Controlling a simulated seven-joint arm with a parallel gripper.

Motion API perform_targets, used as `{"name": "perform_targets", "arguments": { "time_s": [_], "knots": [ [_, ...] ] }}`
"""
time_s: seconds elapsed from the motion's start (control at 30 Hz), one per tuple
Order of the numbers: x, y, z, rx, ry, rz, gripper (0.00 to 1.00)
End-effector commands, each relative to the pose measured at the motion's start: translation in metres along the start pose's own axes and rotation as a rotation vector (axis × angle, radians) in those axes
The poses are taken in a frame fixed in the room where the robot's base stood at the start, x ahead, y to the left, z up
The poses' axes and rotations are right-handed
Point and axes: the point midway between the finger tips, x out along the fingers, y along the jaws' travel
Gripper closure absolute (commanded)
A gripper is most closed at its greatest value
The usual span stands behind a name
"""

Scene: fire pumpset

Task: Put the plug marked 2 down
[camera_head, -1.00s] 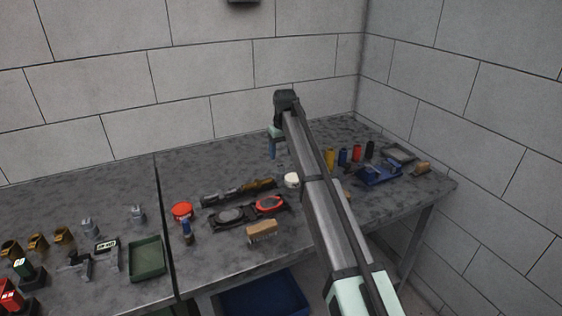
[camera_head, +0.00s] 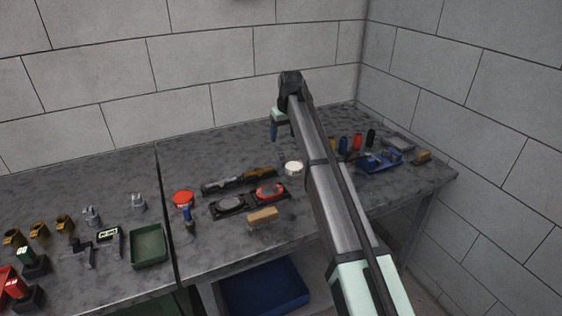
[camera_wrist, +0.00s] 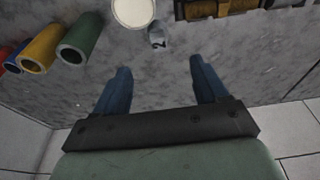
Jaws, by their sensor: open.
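The plug marked 2 (camera_wrist: 157,36) is a small grey piece with a dark "2" on it. In the wrist view it lies on the bench top, close beside a round white-topped item (camera_wrist: 133,10). My gripper (camera_wrist: 162,80) is open, its two blue fingers apart with nothing between them. The plug is ahead of the fingertips, between their lines and clear of both. In the head view my gripper (camera_head: 274,136) hangs above the back of the bench. I cannot make out the plug there; my arm may hide it.
The grey bench (camera_head: 235,275) stands against the block wall. Several coloured cylinders (camera_head: 357,142) and a blue tray (camera_head: 378,164) are at the right.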

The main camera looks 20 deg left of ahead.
Motion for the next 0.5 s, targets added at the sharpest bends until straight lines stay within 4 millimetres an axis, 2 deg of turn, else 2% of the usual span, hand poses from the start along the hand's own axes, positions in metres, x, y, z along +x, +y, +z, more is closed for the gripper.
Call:
{"name": "perform_targets", "arguments": {
  "time_s": [0.03, 0.27, 0.37, 0.5],
  "knots": [
    [-0.005, -0.003, 0.014, 0.0, 0.041, 0.001, 0.28],
    [-0.015, -0.005, 0.023, 0.0, 0.158, 0.001, 0.28],
    [-0.01, -0.005, 0.02, 0.0, 0.165, 0.001, 0.28],
    [0.007, -0.005, 0.017, 0.0, 0.162, 0.0, 0.28]
  ]
}}
